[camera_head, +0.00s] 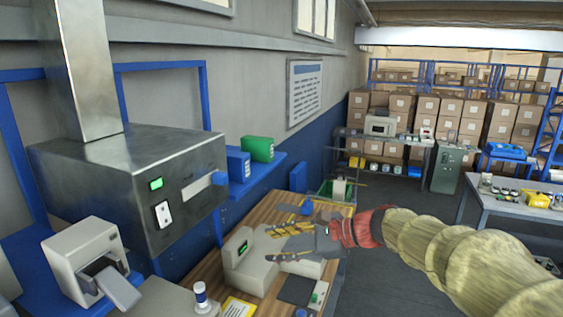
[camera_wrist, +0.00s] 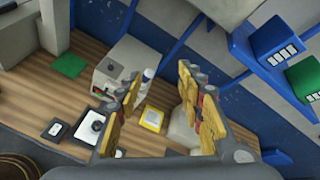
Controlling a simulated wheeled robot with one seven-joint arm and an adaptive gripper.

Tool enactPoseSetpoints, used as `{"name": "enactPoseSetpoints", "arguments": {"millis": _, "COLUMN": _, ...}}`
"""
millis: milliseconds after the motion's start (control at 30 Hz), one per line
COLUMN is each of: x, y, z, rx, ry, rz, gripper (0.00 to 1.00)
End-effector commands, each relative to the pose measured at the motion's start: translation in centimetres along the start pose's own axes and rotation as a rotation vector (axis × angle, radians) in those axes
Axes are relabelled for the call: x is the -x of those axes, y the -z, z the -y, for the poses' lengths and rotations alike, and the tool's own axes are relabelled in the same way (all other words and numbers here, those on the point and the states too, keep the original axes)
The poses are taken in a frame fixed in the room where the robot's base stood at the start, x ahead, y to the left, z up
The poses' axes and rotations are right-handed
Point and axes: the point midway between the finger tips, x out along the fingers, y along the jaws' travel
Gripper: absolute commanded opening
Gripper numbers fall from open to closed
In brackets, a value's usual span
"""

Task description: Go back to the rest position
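My gripper (camera_head: 272,243) is at the end of my outstretched arm, above a wooden workbench (camera_head: 270,211). Its fingers point left in the head view. In the wrist view my gripper (camera_wrist: 160,80) has its yellow-padded fingers spread wide apart, with nothing visible held between them. The bench top and a yellow-framed card (camera_wrist: 152,118) show through the gap, below the fingers. A beige device with a small green display (camera_head: 240,248) stands close to the fingers in the head view; whether they touch it I cannot tell.
A large metal box machine (camera_head: 130,180) with a duct stands at left. A blue shelf holds a blue binder (camera_head: 238,165) and a green binder (camera_head: 258,149). A white bottle (camera_head: 201,296) stands at the bench's near end. Open grey floor (camera_head: 388,195) lies right of the bench.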

Motion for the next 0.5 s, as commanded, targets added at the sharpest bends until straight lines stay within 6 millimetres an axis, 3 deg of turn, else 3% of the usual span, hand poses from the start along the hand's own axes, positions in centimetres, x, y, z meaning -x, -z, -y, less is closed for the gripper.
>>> {"name": "enactPoseSetpoints", "arguments": {"millis": 33, "x": 0.3, "y": 1.5, "z": -3.1, "rx": 0.106, "ry": -0.057, "rz": -0.066, "gripper": 0.38}}
{"name": "enactPoseSetpoints", "arguments": {"millis": 200, "x": 2.8, "y": 7.0, "z": -13.7, "rx": 0.504, "ry": -0.294, "rz": -0.264, "gripper": 0.38}}
{"name": "enactPoseSetpoints", "arguments": {"millis": 500, "x": 10.9, "y": 16.3, "z": -30.1, "rx": 1.173, "ry": -0.756, "rz": -0.517, "gripper": 0.38}}
